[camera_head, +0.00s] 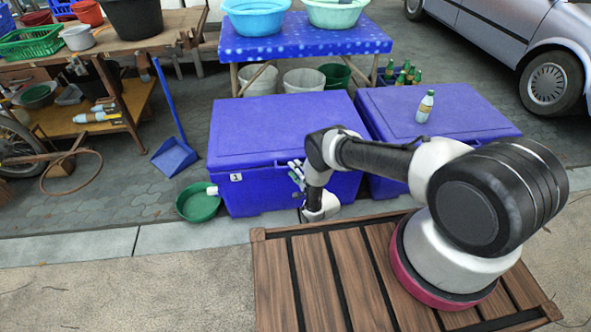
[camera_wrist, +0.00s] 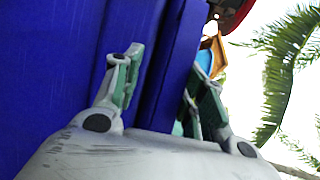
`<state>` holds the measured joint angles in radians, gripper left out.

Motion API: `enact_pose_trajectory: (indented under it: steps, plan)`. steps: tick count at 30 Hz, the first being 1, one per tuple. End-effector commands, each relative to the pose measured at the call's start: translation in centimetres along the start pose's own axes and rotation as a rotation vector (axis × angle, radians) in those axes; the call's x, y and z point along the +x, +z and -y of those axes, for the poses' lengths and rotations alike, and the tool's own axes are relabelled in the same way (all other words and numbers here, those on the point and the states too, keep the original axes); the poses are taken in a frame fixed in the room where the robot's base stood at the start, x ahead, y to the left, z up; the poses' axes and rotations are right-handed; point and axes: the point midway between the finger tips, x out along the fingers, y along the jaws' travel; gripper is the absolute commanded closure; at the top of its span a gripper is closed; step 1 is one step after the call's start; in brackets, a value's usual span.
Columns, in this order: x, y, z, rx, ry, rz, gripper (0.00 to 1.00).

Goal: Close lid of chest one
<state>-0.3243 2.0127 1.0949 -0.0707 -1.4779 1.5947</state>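Chest one is the blue chest (camera_head: 248,193) with a white "1" label (camera_head: 236,177) on its front. Its lid (camera_head: 265,125) lies down over the body, and I make out no clear gap between them. My gripper (camera_head: 296,174) is at the chest's front face, just below the lid's front edge and right of the label. In the wrist view my gripper (camera_wrist: 160,95) has its two fingers apart. Blue chest surface (camera_wrist: 55,60) fills the left and shows between the fingers. I cannot tell whether a finger touches it.
A second blue chest (camera_head: 465,110) stands close on the right with a bottle (camera_head: 425,106) on its lid. A green basin (camera_head: 199,203) sits on the ground by chest one's left front corner. A blue-covered table (camera_head: 305,38) with basins is behind.

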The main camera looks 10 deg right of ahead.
Motion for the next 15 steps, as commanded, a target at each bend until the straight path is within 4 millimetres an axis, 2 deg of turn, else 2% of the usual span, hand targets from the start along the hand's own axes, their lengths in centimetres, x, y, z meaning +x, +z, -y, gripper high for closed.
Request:
enact_pose_trajectory:
  steps: [11,15]
  plan:
    - [0.17,-0.07,0.24,0.0,-0.005,-0.001,0.61]
    - [-0.46,-0.09,0.21,0.0,-0.004,-0.002,0.61]
